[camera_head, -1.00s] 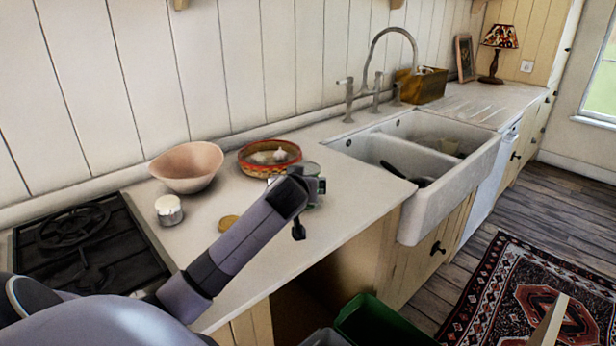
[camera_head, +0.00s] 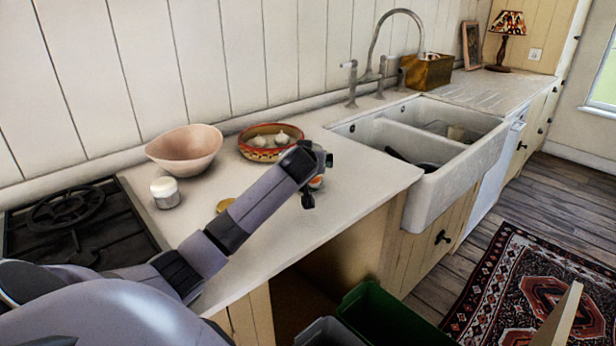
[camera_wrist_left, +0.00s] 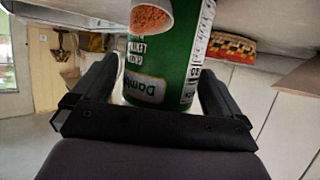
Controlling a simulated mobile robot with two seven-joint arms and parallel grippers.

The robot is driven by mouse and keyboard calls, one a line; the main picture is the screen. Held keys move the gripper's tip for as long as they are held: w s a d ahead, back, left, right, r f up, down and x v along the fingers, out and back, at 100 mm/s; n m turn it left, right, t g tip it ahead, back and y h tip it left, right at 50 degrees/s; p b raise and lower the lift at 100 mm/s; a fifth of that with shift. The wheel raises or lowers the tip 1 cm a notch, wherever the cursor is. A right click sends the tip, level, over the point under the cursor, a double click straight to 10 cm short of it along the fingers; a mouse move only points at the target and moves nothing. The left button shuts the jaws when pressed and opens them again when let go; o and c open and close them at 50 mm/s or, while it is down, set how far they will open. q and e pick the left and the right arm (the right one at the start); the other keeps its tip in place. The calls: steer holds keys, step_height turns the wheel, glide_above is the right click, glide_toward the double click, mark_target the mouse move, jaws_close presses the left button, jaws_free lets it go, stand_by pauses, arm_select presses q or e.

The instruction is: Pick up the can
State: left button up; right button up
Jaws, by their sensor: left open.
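The can (camera_wrist_left: 165,50) is green, with a picture of reddish-brown food and white lettering that shows upside down in the left wrist view. It stands between the two open fingers of my left gripper (camera_wrist_left: 152,92), one finger on each side. I cannot tell whether either finger touches it. Only a small orange and white patch of the can (camera_head: 316,183) shows there. My right gripper is not in view.
On the counter (camera_head: 350,190) are a pink bowl (camera_head: 186,150), a red patterned bowl with garlic (camera_head: 270,143), a white-lidded jar (camera_head: 165,192) and a flat tan disc (camera_head: 225,205). A hob (camera_head: 75,220) is at left, a double sink (camera_head: 440,150) at right. A green bin (camera_head: 390,315) is below.

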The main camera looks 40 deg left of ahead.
arm_select(q)
steer(key=shift+w+a, duration=0.2)
steer(key=shift+w, duration=0.05)
steer(key=c, duration=0.9)
step_height(320, 180, up, 20)
steer(key=shift+f, duration=0.1)
stand_by(0.6)
